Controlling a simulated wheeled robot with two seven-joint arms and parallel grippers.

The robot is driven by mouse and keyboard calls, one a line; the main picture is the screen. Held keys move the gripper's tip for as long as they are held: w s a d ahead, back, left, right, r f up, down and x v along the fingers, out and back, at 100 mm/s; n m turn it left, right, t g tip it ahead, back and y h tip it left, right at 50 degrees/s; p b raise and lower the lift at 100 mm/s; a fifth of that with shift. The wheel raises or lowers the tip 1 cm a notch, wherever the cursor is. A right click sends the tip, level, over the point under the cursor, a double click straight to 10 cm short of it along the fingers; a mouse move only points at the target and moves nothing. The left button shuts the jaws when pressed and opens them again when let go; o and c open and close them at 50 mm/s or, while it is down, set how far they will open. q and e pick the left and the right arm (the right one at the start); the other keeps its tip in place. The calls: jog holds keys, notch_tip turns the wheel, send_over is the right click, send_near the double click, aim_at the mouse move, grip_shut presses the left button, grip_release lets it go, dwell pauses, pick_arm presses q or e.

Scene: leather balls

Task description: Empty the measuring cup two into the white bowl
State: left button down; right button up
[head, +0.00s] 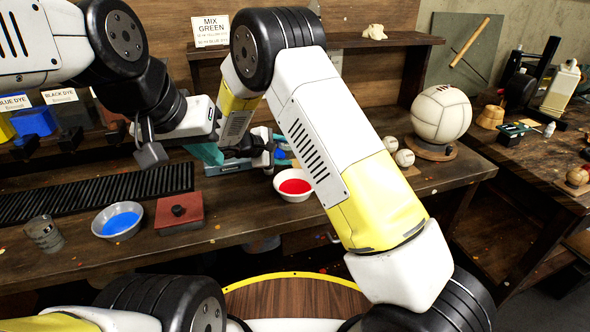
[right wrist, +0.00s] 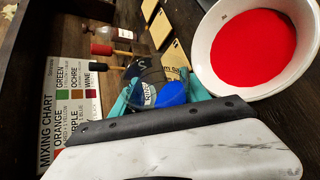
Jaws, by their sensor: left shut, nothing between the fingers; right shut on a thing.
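A white bowl (head: 295,196) stands on the bench with red dye in it; in the right wrist view the bowl (right wrist: 208,72) is at the upper right. My right gripper (head: 282,151) is shut on a clear measuring cup (right wrist: 138,94) holding blue dye. The cup is tilted in the right wrist view, just left of the bowl; its number cannot be read, and my arm and gripper hide most of it in the head view. My left gripper (head: 208,153) is shut and empty, left of the right gripper.
A metal bowl of blue dye (head: 98,222), a clear cup (head: 43,234) and a red block (head: 180,214) stand at the bench's left. A ball on a stand (head: 441,114) is at the right. A mixing chart (right wrist: 70,118) shows in the right wrist view.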

jog(key=shift+r+m+t+y, duration=0.3)
jog(key=shift+m+t, duration=0.2)
jog(key=shift+t, duration=0.1)
dwell(0.7)
jog(key=shift+f+m+t+y, duration=0.3)
jog(key=shift+f+m+t, duration=0.1)
jog(key=shift+m, duration=0.1)
dwell(0.6)
jog(key=shift+s+d+r+m+t+p, duration=0.4)
jog(key=shift+s+d+m+t+p, duration=0.1)
jog(key=shift+s+p, duration=0.1)
dwell(1.1)
jog(key=shift+s+d+r+m+t+y+p, duration=0.1)
jog(key=shift+r+m+t+y+p, duration=0.3)
jog(key=shift+m+p, duration=0.1)
dwell(1.3)
jog(key=shift+f, duration=0.2)
dwell(0.5)
jog(key=shift+r, duration=0.2)
jog(key=shift+f+n+g, duration=0.2)
jog(key=shift+n+g, duration=0.1)
jog(key=shift+w+a+f+n+g+h, duration=0.3)
jog(key=shift+w+a+f+n+g, duration=0.25)
jog(key=shift+w+n+g, duration=0.1)
